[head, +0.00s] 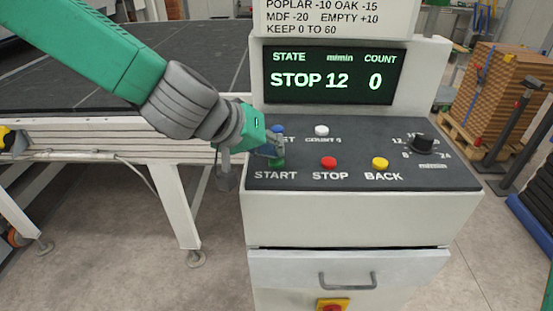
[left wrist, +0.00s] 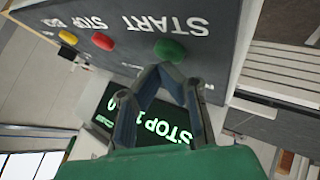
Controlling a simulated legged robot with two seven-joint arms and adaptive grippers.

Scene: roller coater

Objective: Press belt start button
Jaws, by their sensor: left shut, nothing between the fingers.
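The control panel (head: 365,172) has a green START button (head: 278,163), partly hidden behind my left gripper (head: 277,156) in the head view. My left gripper is shut and empty, its fingertips right at the green button. In the left wrist view the green button (left wrist: 170,49) shows just beyond the closed fingertips (left wrist: 168,68); I cannot tell whether they touch. The display (head: 334,76) reads STOP, 12 and count 0. My right gripper is not in view.
A red STOP button (head: 328,162), a yellow BACK button (head: 380,163), a white button (head: 321,131) and a black dial (head: 423,143) share the panel. A blue button (head: 277,129) sits behind my gripper. A conveyor (head: 110,125) stands to the left.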

